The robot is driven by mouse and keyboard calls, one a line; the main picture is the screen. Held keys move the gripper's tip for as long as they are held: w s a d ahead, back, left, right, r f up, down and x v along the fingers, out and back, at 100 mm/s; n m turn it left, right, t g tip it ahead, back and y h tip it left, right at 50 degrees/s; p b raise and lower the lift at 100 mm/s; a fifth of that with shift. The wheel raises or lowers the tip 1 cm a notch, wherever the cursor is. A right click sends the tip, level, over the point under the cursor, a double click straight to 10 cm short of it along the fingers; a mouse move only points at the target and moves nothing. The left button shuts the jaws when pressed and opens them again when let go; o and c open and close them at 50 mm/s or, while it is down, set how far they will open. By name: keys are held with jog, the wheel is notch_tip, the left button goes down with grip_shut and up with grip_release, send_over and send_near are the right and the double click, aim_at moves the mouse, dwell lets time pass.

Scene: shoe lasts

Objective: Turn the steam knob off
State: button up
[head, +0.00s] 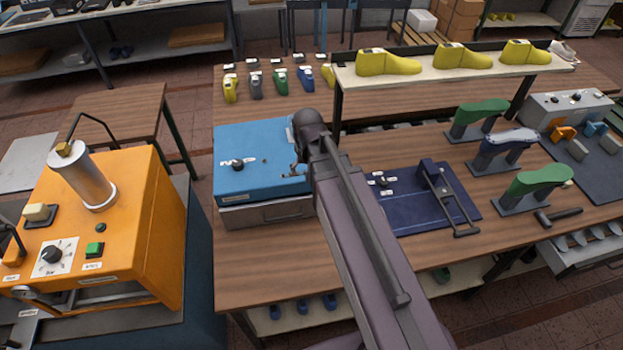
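A blue box (262,137) on the wooden workbench carries a black knob (238,165) on a white marked plate on its top. Its markings are too small to read, so I cannot tell for sure that it is the steam knob. An orange machine (130,215) at the left has another black knob (52,254) on a white dial plate. My gripper (296,171) is over the right side of the blue box, right of and apart from its knob. My arm hides most of the gripper, and its finger opening is unclear.
A dark blue plate (405,215) with a lever frame and a small knob (382,181) lies right of my arm. Green and navy lasts on stands (502,147) are farther right. A raised shelf (480,63) holds yellow lasts. A gap separates the orange machine from the workbench (255,265).

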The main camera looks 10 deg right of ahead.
jog(key=shift+s+d+f+b, duration=0.35)
jog(key=shift+s+d+f, duration=0.05)
jog(key=shift+s+f, duration=0.25)
jog(key=s+d+f+b, duration=0.1)
jog(key=s+f+b, duration=0.1)
jog(key=f+b, duration=0.5)
jog(key=s+f+n+b, duration=0.1)
jog(key=s+f+b, duration=0.2)
jog(key=f+b, duration=0.5)
jog(key=shift+d+g, duration=0.3)
jog(key=shift+d, duration=0.1)
jog(key=c, duration=0.5)
